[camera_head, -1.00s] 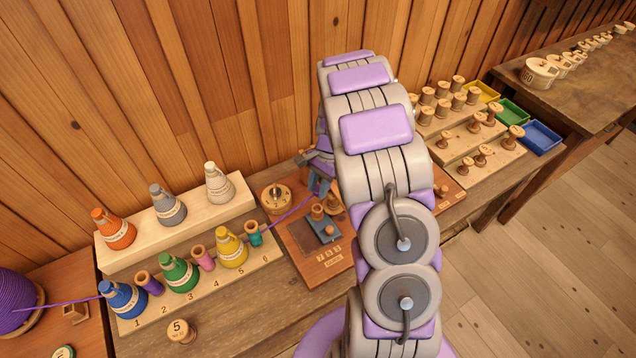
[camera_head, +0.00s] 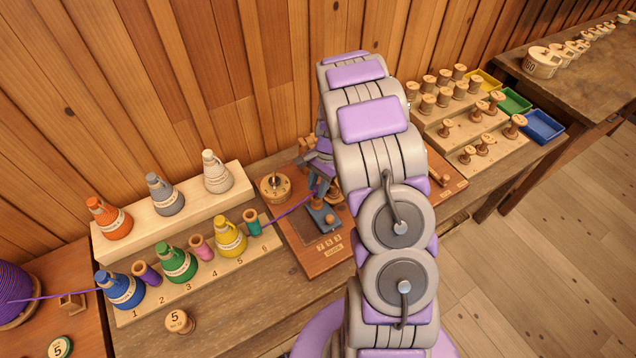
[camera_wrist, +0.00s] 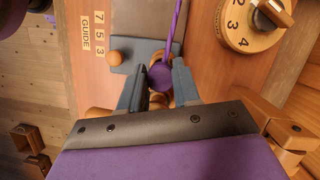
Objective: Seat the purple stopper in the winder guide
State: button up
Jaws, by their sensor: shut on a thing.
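The purple stopper (camera_wrist: 160,76) shows in the wrist view as a round purple end between my fingertips, with purple thread (camera_wrist: 178,28) running up from it. My gripper (camera_wrist: 158,84) is shut on it. The winder guide is a slate-blue plate (camera_wrist: 126,78) on the wooden board, with a light wooden knob (camera_wrist: 115,57) beside the stopper. In the head view my gripper (camera_head: 322,186) is low over the guide (camera_head: 325,224), and the stopper cannot be made out there. Whether the stopper touches the guide cannot be told; its lower part is hidden.
A numbered wooden dial (camera_head: 275,188) stands left of the guide. The purple thread slopes from the rack of coloured bottles (camera_head: 195,275) to my gripper. Stepped spool stands and coloured trays (camera_head: 542,126) are at right.

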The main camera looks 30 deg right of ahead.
jog(key=shift+a, duration=0.2)
jog(key=shift+f, duration=0.15)
jog(key=shift+d+f, duration=0.1)
jog(key=shift+f, duration=0.8)
jog(key=o, duration=1.5)
jog(key=shift+r, duration=0.1)
jog(key=shift+r+p, duration=2.05)
jog(key=shift+r, duration=2.4)
jog(key=shift+r, duration=0.1)
